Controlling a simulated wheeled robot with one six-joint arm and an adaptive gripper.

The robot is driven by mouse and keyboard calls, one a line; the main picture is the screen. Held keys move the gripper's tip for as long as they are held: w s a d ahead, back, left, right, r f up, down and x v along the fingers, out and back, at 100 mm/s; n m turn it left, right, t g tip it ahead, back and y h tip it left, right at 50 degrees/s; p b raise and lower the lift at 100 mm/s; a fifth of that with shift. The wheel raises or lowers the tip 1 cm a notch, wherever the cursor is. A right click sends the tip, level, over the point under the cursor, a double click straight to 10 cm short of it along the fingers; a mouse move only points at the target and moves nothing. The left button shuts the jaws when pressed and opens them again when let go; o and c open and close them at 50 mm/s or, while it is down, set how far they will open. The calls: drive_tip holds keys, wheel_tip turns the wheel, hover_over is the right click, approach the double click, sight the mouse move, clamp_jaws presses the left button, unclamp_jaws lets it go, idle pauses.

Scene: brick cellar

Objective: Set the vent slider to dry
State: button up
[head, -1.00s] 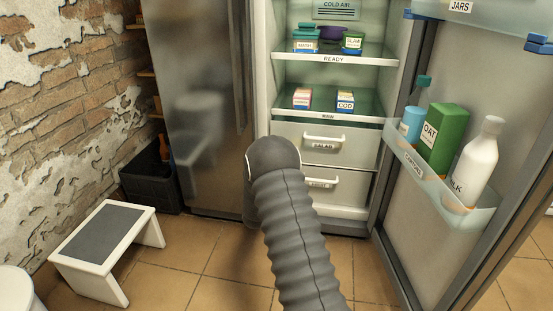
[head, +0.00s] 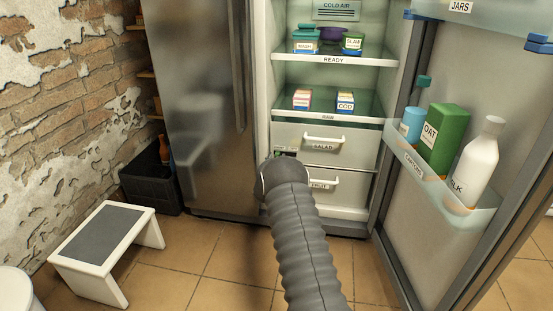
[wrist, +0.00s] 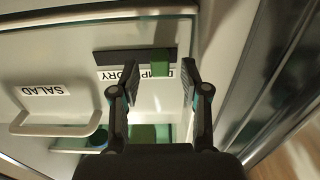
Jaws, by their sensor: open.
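The vent slider is a dark track (wrist: 120,57) with a green knob (wrist: 161,62), on the front of the white salad drawer (wrist: 60,75), which appears upside down in the wrist view. The knob stands towards the right end of the track there. The letters of DRY show by the left part; the other label is partly covered by the knob and a finger. My gripper (wrist: 158,74) is open, its fingertips either side of the knob in that picture; I cannot tell whether they touch it. In the head view my arm hides the gripper, and a bit of the slider (head: 285,153) shows above it.
The fridge door (head: 430,215) stands open at the right, with cartons and bottles in its shelf. The drawer handle (wrist: 50,130) is left of my gripper in the wrist view. A fruit drawer (head: 340,185) lies below. A step stool (head: 95,240) stands on the floor.

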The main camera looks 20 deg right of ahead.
drive_tip(key=shift+w+d, duration=0.2)
drive_tip(key=shift+w, duration=0.1)
clamp_jaws()
drive_tip(key=s+d+b, duration=0.3)
drive_tip(key=d, duration=0.2)
drive_tip(key=shift+s+d, duration=0.15)
drive_tip(key=shift+s, duration=0.15)
